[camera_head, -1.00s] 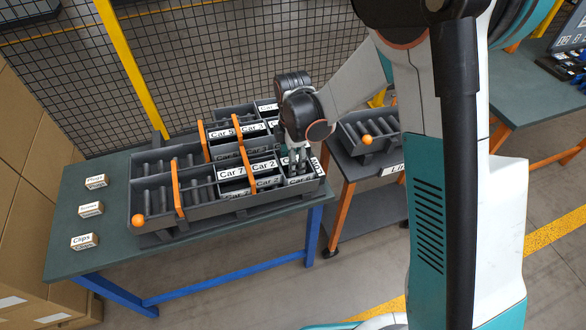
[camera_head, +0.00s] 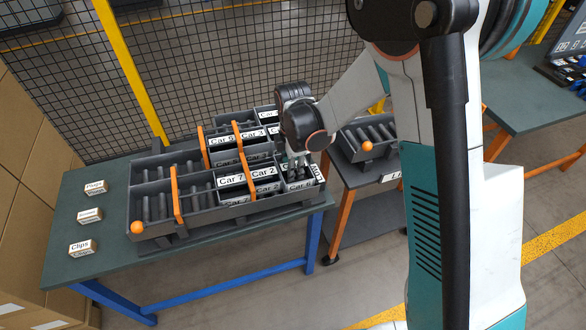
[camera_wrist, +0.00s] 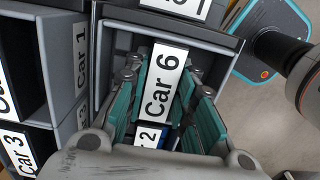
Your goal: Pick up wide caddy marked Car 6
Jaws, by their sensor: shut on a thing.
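The wide caddy marked Car 6 (camera_head: 300,186) is at the front right end of the dark rack on the green-topped table. Its white Car 6 label (camera_wrist: 162,84) faces up in the wrist view. My gripper (camera_wrist: 164,76) is over the caddy, with its teal-padded fingers on both sides of the label strip, shut on the caddy. In the head view my gripper (camera_head: 297,160) comes down into the caddy from above. The fingers hide much of the caddy's inside, and I cannot tell whether it is clear of the rack floor.
The rack has orange dividers (camera_head: 177,194). Three small labelled blocks, one marked Clips (camera_head: 82,248), lie at the table's left. A second cart with a roller tray (camera_head: 372,136) stands to the right.

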